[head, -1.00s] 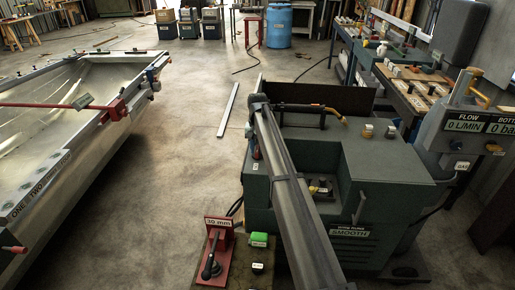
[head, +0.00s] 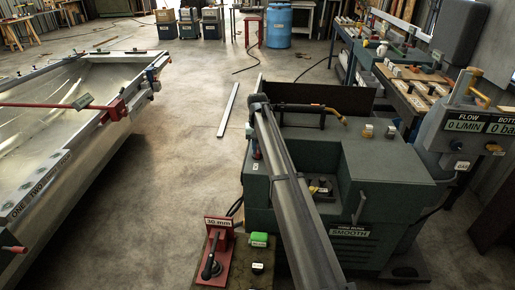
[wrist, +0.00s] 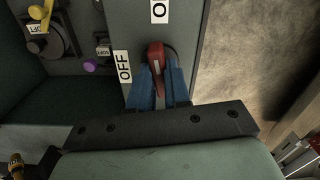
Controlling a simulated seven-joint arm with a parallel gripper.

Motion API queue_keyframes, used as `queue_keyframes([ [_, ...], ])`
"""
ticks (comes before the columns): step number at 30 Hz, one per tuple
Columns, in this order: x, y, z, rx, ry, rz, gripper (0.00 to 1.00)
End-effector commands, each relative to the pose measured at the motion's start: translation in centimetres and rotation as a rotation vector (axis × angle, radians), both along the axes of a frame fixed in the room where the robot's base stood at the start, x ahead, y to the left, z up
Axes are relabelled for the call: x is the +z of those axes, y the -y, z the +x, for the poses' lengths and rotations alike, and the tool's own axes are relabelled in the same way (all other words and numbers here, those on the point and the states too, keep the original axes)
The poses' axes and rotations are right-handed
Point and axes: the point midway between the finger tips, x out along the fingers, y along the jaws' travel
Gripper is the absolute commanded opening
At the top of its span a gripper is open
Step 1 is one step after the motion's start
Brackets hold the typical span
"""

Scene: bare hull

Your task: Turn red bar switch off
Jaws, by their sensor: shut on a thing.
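The red bar switch (wrist: 156,57) shows in the wrist view on a grey-green panel. Its bar lies lengthwise between the two blue fingers of my gripper (wrist: 160,92), which is shut on it. A white OFF label (wrist: 122,67) is just left of the bar. A second white label (wrist: 160,10), cut off by the top edge and starting with O, is above it. In the head view my arm reaches to the left side of the green welding machine (head: 390,165), and I cannot make out the fingers there.
In the wrist view, a yellow-handled knob (wrist: 38,14) and a purple knob (wrist: 89,66) are on the left. Open floor (wrist: 240,60) lies to the right. In the head view, a red 30 mm lever stand (head: 215,262) is in front, and a metal hull (head: 70,130) is at left.

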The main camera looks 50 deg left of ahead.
Motion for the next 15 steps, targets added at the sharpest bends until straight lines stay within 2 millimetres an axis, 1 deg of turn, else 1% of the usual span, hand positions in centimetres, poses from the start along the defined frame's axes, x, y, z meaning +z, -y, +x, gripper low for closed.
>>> queue_keyframes([
  [15,0.02,-0.01,0.01,0.481,0.000,0.000,0.00],
])
